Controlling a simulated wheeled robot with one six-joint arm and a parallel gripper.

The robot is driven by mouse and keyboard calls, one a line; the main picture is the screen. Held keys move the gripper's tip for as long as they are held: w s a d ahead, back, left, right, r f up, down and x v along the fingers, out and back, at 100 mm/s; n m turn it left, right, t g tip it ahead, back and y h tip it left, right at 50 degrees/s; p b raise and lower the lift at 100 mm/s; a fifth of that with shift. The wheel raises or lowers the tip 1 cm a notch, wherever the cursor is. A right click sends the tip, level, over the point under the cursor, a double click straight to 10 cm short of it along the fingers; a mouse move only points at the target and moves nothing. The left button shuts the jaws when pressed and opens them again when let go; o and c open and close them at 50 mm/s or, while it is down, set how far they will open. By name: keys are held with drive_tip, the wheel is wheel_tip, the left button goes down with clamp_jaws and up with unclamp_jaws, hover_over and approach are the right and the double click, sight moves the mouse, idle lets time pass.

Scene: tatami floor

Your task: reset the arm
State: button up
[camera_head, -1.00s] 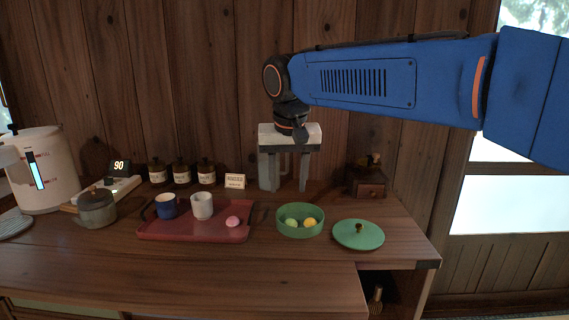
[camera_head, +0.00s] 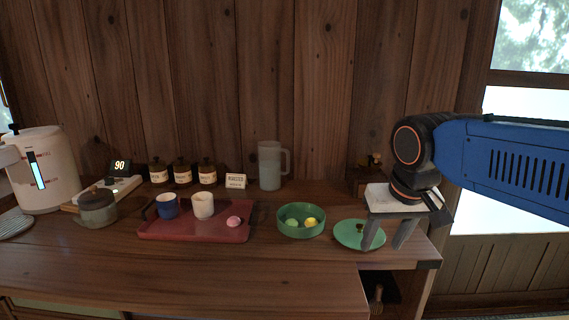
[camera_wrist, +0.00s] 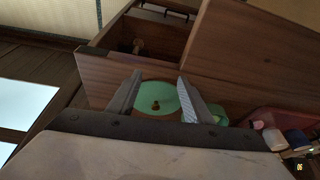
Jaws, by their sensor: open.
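My gripper (camera_head: 386,236) is at the right end of the wooden counter in the head view, pointing down with its two fingers apart and nothing between them. It is above or beside the green lid (camera_head: 350,235), partly in front of it; the exact gap is hard to tell. In the wrist view the lid (camera_wrist: 158,98) with its brown knob shows between the open fingers (camera_wrist: 157,97). My blue arm reaches in from the right edge of the head view.
A green bowl (camera_head: 291,227) holds a green and a yellow sweet. A red tray (camera_head: 190,232) carries two cups and a pink sweet. A glass pitcher (camera_head: 269,167) stands at the back. A small wooden box (camera_head: 367,174) is behind my gripper. The counter's front is clear.

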drive_tip(key=s+d+f+t, duration=0.1)
drive_tip(key=s+d+f, duration=0.7)
drive_tip(key=s+f, duration=0.4)
drive_tip(key=shift+s, duration=0.45)
